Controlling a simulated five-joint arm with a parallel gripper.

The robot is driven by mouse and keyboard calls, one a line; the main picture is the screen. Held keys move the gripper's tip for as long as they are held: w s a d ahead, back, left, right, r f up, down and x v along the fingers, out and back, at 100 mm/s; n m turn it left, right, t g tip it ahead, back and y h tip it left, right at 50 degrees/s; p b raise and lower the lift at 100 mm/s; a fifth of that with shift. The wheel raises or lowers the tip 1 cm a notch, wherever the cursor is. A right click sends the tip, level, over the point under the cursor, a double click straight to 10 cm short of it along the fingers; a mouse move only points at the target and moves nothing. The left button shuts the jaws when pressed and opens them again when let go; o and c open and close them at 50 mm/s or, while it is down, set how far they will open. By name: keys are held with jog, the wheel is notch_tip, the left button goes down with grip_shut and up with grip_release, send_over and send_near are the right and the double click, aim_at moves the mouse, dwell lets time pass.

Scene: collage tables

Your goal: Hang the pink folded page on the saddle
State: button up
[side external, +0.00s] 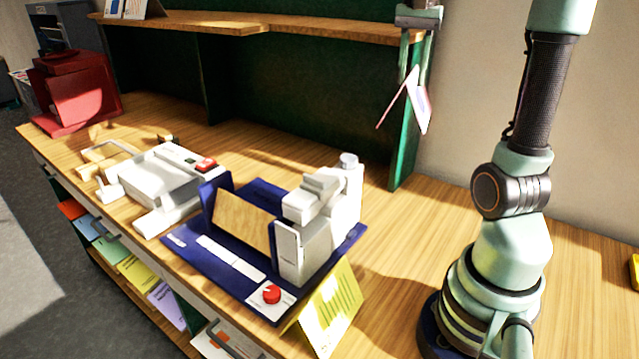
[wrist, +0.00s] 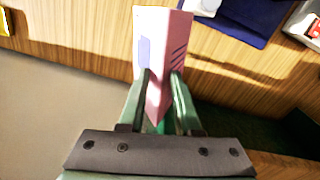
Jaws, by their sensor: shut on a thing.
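The pink folded page (side external: 420,105) hangs in the air in the side view, fold up, its two leaves spread like a tent. My gripper (side external: 413,72) is above it, shut on its fold. In the wrist view the pink page (wrist: 150,35) sits between the fingertips of my gripper (wrist: 160,80), with dark stripes on one leaf and a lilac patch on the other. A blue-based machine (side external: 185,240) with a pale head (side external: 325,215) stands lower left of the page. Its tan sloping panel (side external: 243,222) may be the saddle; I cannot tell for sure.
A yellow folded page (side external: 335,312) stands at the machine's front right corner. A white device with a red button (side external: 175,180) is left of it. A wooden shelf (side external: 190,22) and its green upright (side external: 407,150) are behind. Bare tabletop (side external: 400,235) lies right of the machine.

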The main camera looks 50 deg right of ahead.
jog(key=w+a+n, duration=0.7)
jog(key=w+a, duration=0.2)
jog(key=w, duration=0.4)
jog(key=w+a+n, duration=0.4)
jog(key=a, duration=0.5)
jog(key=w+a+n, duration=0.4)
jog(key=a, duration=0.5)
jog(key=shift+f, duration=0.25)
jog(key=f, duration=1)
jog(key=shift+a+f, duration=0.2)
jog(key=shift+f, duration=6.35)
jog(key=o, duration=1)
